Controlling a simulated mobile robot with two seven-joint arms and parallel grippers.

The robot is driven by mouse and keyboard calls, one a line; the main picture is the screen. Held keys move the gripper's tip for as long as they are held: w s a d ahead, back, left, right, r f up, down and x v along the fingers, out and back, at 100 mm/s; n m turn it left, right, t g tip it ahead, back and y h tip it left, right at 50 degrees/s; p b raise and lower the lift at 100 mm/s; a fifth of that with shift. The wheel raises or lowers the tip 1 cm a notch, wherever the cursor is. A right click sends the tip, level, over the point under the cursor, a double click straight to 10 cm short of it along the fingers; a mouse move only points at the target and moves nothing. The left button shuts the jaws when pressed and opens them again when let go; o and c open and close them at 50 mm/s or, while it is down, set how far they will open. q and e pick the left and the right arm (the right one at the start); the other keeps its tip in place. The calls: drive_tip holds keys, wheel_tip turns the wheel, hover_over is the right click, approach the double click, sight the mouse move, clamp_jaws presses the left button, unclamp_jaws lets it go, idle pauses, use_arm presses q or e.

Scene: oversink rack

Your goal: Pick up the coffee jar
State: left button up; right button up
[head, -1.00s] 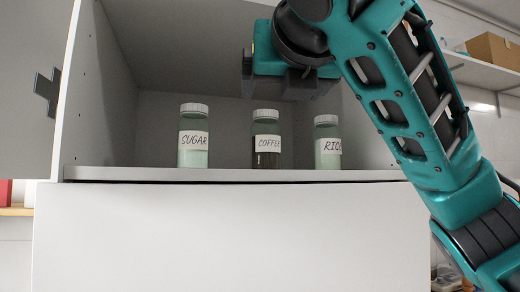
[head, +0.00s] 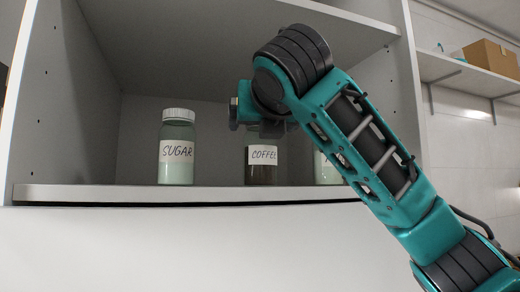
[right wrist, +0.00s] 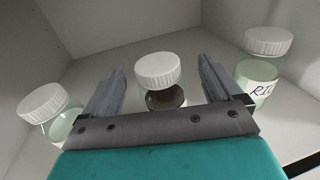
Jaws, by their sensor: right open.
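The coffee jar (head: 262,168) stands upright on the cupboard shelf, with dark contents and a white COFFEE label. My right gripper and wrist hide its top in the head view. In the right wrist view, its white lid (right wrist: 157,69) shows between the two fingers of my right gripper (right wrist: 160,88). The gripper is open and empty, with one finger on each side of the jar; I cannot tell whether either touches it. In the head view, my right gripper (head: 262,125) is at the jar's top. My left gripper is not in view.
The sugar jar (head: 177,150) stands left of the coffee jar. The rice jar (head: 326,169) stands to the right, partly behind my right arm. The shelf edge (head: 130,194) runs along the front, and cupboard walls enclose the jars.

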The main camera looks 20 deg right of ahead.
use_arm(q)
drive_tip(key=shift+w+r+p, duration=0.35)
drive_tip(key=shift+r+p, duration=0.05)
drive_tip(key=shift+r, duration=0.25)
use_arm(e)
drive_tip(key=w, duration=0.4)
drive_tip(key=shift+w+d+f, duration=0.15)
drive_tip(key=shift+d+f, duration=0.1)
drive_tip(key=shift+f, duration=0.05)
drive_tip(key=shift+c, duration=0.2)
drive_tip(key=c, duration=1.2)
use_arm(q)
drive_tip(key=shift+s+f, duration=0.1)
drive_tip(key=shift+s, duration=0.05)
use_arm(e)
drive_tip(key=shift+r, duration=0.1)
drive_tip(key=shift+c, duration=0.2)
